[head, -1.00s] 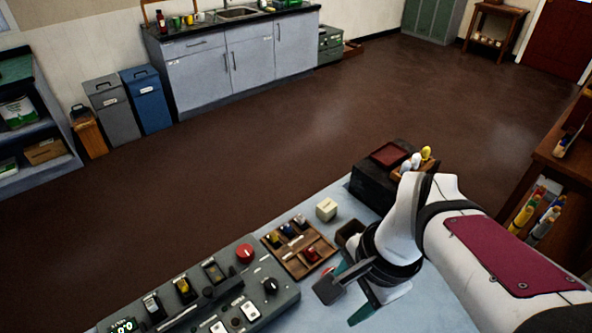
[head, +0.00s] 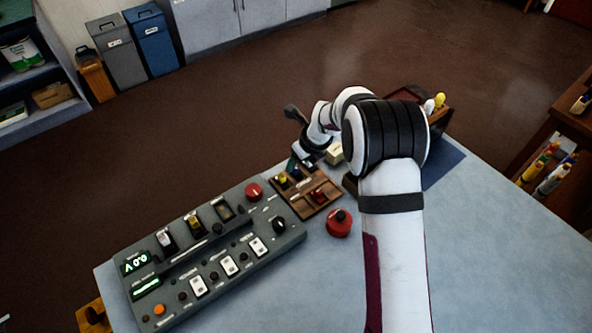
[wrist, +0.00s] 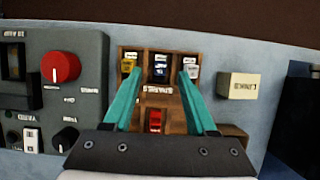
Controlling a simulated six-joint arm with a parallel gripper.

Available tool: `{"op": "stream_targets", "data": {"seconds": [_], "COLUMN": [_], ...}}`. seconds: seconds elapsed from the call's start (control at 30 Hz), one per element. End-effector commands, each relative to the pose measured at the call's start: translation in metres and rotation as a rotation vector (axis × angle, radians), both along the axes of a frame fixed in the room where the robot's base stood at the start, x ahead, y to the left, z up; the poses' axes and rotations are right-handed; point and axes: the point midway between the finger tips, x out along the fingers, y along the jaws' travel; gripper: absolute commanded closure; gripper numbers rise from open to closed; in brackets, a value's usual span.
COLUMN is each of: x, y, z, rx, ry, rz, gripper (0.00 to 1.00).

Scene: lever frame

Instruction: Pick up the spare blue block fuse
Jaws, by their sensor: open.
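A wooden compartment tray (head: 322,206) holds the spare fuses beside the control panel. In the wrist view, the tray's back row has a yellow fuse (wrist: 128,64), a dark blue block fuse (wrist: 160,68) in the middle and a pale-fronted fuse (wrist: 194,68) at right. A red fuse (wrist: 154,122) sits in the front part. My gripper (wrist: 158,74) is open and empty, its teal fingers framing the middle fuse in the picture. I cannot tell the fingers' height above it. In the head view, my gripper (head: 300,158) is at the tray's far edge, partly covering the back row.
The grey control panel (head: 215,250) with knobs and switches stands left of the tray. A cream block (wrist: 239,86) stands right of the tray. The blue table (head: 490,250) is clear at right.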

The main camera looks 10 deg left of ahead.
Motion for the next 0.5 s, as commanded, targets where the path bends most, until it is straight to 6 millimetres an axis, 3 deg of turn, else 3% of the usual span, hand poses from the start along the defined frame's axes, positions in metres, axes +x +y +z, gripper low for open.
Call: {"op": "stream_targets", "data": {"seconds": [0.17, 0.4, 0.5], "x": [0.007, 0.009, 0.009], "y": [0.007, 0.008, 0.008], "z": [-0.030, -0.033, -0.033], "rx": [-0.001, 0.000, -0.001], "ry": [0.002, 0.000, 0.001], "rz": [0.000, 0.000, 0.000], "gripper": [0.43, 0.43, 0.59]}}
